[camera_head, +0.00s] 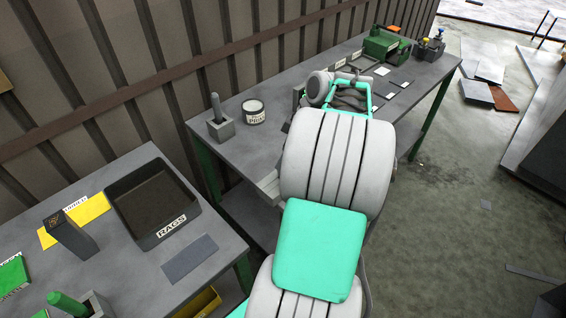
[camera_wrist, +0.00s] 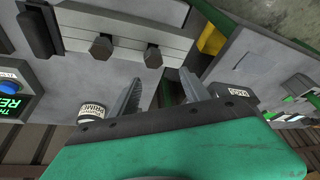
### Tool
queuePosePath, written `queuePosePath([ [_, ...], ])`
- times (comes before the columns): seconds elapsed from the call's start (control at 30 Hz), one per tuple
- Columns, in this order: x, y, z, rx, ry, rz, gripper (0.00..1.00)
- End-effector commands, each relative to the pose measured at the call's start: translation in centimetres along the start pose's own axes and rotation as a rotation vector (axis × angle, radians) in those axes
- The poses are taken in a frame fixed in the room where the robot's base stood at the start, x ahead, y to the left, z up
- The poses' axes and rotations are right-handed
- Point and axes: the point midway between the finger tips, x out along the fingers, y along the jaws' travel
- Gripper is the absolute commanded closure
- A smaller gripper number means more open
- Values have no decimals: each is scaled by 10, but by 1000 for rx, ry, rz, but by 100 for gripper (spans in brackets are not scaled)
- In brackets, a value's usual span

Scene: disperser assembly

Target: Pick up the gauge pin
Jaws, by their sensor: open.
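No label marks the gauge pin, so I cannot tell which pin it is. One candidate is a dark grey pin (camera_head: 215,106) standing upright in a square grey block (camera_head: 221,130) on the far bench. Another is a green pin (camera_head: 66,304) in a grey block at the bottom left, cut by the picture edge. My gripper (camera_wrist: 160,76) is open in the wrist view, its two grey fingers apart with nothing between them. In the head view my arm reaches over the far bench and hides much of it.
A white labelled jar (camera_head: 253,112) stands right of the grey pin's block; it also shows in the wrist view (camera_wrist: 92,112). A dark RAGS tray (camera_head: 174,241) lies on the near bench. A green box (camera_head: 386,46) stands at the far bench end. A gap separates the benches.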

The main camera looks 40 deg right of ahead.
Motion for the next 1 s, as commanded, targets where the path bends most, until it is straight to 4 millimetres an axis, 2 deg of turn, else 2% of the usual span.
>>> queuePosePath([
  [0.03, -4, 5, 8, -9, 8, 1, 45],
  [0.1, 2, 7, 12, -23, 14, -1, 45],
  [0.57, 71, 9, 19, -21, 12, 2, 45],
  [0.8, 74, 10, 20, -20, 12, 4, 46],
  [1.0, 74, 9, 20, -20, 12, 4, 63],
])
